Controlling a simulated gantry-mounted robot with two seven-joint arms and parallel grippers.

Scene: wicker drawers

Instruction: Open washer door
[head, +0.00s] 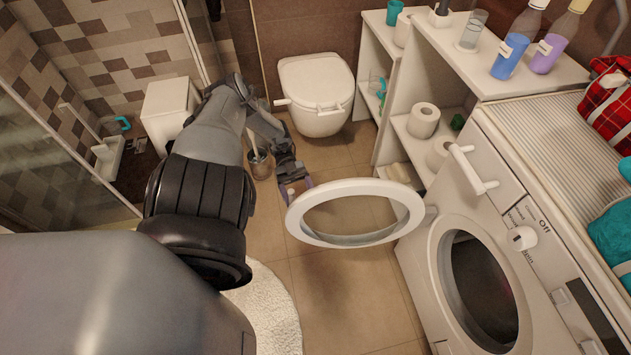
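The washer (415,262) stands at the right, its front facing left, with a dark round drum opening (482,290). Its round white door (300,232) with a clear middle is swung wide out from the front, still joined at the hinge (428,214). My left gripper (296,192) is just beyond the door's free left edge, with its purple-tinted fingers spread apart and nothing clearly held. I cannot tell whether a finger touches the door rim. My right gripper is not in view.
A toilet (316,92) and a brush holder (260,162) stand at the back. A white shelf (432,40) with bottles and paper rolls adjoins the washer. A white rug (268,310) lies at the bottom; tiled floor (345,290) is clear below the door.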

